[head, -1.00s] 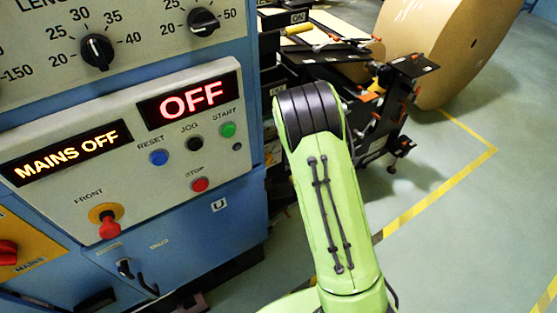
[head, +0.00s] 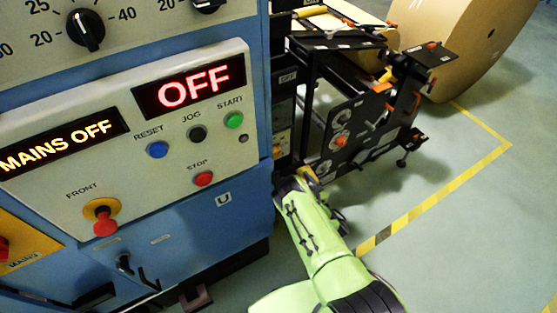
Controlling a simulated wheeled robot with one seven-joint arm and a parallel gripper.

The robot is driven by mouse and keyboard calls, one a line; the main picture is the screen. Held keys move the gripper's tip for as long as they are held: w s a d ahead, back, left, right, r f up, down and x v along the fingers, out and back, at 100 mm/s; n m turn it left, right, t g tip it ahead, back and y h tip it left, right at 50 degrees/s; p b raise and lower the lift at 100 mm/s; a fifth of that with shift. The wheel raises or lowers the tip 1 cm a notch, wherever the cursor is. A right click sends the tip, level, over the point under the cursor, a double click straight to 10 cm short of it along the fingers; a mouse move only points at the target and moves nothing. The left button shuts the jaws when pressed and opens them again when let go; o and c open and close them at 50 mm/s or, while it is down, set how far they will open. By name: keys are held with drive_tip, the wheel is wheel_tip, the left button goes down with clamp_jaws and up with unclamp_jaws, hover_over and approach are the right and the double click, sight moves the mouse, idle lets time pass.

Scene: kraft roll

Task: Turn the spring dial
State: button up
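No control in view carries a readable "spring" label, so I cannot tell which is the spring dial. A black pointer knob (head: 86,30) with a number scale sits on the upper panel at the top left. A second black knob (head: 207,4) is cut off by the top edge. Pale round dial-like parts (head: 340,117) show on the black side plate of the stand beyond the cabinet, too small to read. My green arm reaches from the bottom edge toward the cabinet's right side, near that stand.
The blue cabinet (head: 170,245) fills the left, with red "OFF" (head: 188,85) and "MAINS OFF" (head: 62,140) displays and several push buttons. The black stand (head: 365,115) and a large kraft roll (head: 465,45) stand behind. Floor at right is clear, marked with yellow tape (head: 450,190).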

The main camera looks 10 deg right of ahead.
sight(277, 154)
drive_tip(key=b, duration=0.2)
drive_tip(key=w+b, duration=0.1)
drive_tip(key=b, duration=0.2)
drive_tip(key=shift+w+a+f, duration=0.1)
drive_tip(key=shift+a+f, duration=0.15)
drive_tip(key=shift+f, duration=0.15)
drive_tip(key=b, duration=0.3)
drive_tip(key=shift+a, duration=0.1)
drive_tip(key=b+x, duration=0.1)
drive_tip(key=x, duration=0.3)
drive_tip(key=b+x, duration=0.1)
drive_tip(key=x, duration=0.3)
drive_tip(key=b+x, duration=0.1)
drive_tip(key=x, duration=0.4)
drive_tip(key=shift+w+r, duration=0.1)
drive_tip(key=shift+r, duration=0.25)
drive_tip(key=shift+c, duration=0.5)
drive_tip(key=c, duration=1)
